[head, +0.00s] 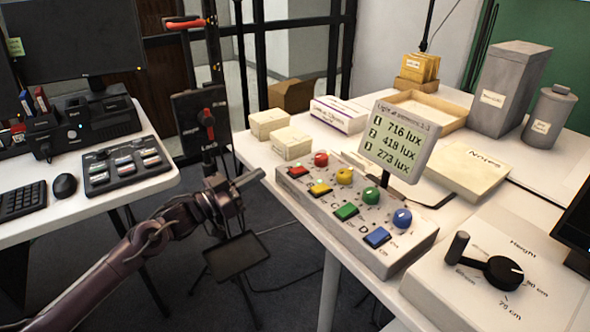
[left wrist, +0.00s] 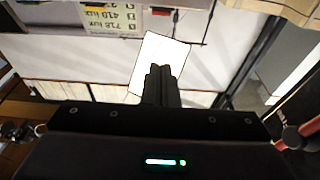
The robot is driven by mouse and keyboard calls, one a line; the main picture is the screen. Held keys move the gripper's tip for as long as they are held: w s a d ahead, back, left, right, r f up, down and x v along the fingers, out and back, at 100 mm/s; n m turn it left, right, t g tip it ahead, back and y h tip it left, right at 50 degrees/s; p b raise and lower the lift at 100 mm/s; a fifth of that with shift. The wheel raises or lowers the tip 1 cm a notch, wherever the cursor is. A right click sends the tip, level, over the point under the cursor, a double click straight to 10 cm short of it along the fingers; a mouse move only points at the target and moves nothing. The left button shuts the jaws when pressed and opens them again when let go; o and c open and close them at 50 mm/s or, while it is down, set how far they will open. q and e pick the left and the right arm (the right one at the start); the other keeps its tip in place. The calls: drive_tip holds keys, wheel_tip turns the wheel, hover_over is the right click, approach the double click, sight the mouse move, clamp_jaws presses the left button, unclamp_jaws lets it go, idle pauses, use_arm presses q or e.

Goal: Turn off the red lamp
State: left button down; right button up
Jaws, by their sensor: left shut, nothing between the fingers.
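A grey control box (head: 375,258) stands on the right-hand white table. It carries square red, yellow, green and blue buttons, each with a round knob of like colour behind it. The red button (head: 299,172) and red knob (head: 321,159) are at its far left end. I cannot make out a red lamp itself. My left gripper (head: 260,174) is shut and empty, in the air just left of the red button and apart from it. Its closed fingers also show in the left wrist view (left wrist: 162,82). My right gripper is not in view.
A display (head: 399,142) above the box reads 716, about 418 and 273 lux. Cream boxes (head: 292,142) stand behind the red knob. A height dial (head: 503,272) sits at front right. A black stand with red handles (head: 207,118) rises behind my left gripper. Floor shows between the tables.

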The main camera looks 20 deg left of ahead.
sight(287, 178)
use_arm(q)
drive_tip(key=shift+s+d+r, duration=0.1)
drive_tip(key=shift+r, duration=0.15)
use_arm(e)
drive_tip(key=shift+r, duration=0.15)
